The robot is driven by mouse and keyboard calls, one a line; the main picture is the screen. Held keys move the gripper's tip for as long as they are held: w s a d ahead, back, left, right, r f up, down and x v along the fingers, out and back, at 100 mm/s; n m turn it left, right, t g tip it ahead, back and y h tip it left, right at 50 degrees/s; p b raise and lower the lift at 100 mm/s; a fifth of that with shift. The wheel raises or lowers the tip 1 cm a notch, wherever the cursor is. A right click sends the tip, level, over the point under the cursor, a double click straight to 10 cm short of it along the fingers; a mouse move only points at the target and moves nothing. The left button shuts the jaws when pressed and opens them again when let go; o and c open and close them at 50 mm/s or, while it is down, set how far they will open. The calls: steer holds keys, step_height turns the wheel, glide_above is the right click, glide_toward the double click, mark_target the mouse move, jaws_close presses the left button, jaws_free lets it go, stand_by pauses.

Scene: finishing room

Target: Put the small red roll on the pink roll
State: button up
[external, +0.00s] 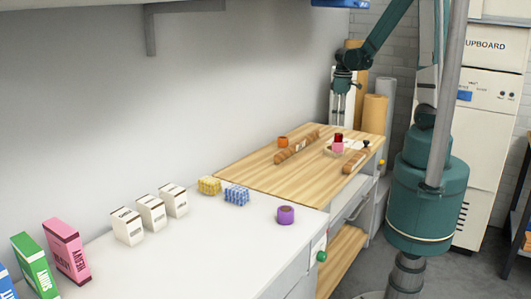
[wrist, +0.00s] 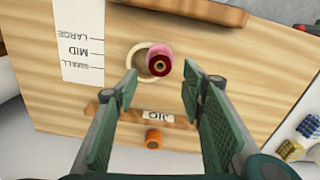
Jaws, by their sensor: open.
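The small red roll (external: 338,136) sits on top of the pink roll (external: 338,148) on the wooden worktop. In the wrist view the red roll (wrist: 159,67) shows its round end with a tan core, and the pink roll (wrist: 158,50) shows partly behind it. The pink roll stands at a pale ring (wrist: 137,54). My gripper (external: 339,116) is above the stack, pointing down, with a gap between its fingertips and the red roll. In the wrist view my gripper (wrist: 159,84) is open, its fingers apart and nothing between them.
A wooden bar (external: 292,151) labelled JIG and an orange roll (external: 283,141) lie left of the stack. Another wooden bar (external: 354,161) lies to the right. A size card (wrist: 82,45) lies nearby. A purple roll (external: 286,215) and patterned blocks (external: 236,197) are on the white counter.

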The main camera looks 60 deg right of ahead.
steer(key=shift+r, duration=1.6)
steer(key=s+a+r+m+t, duration=0.1)
steer(key=s+a+r+t, duration=0.1)
steer(key=a+r, duration=0.6)
steer(key=s+a+r+t, duration=0.2)
steer(key=a+r+t, duration=0.3)
steer(key=a, duration=1)
step_height(320, 180, up, 4)
steer(key=shift+s+f+m, duration=0.15)
steer(key=shift+s+m, duration=0.25)
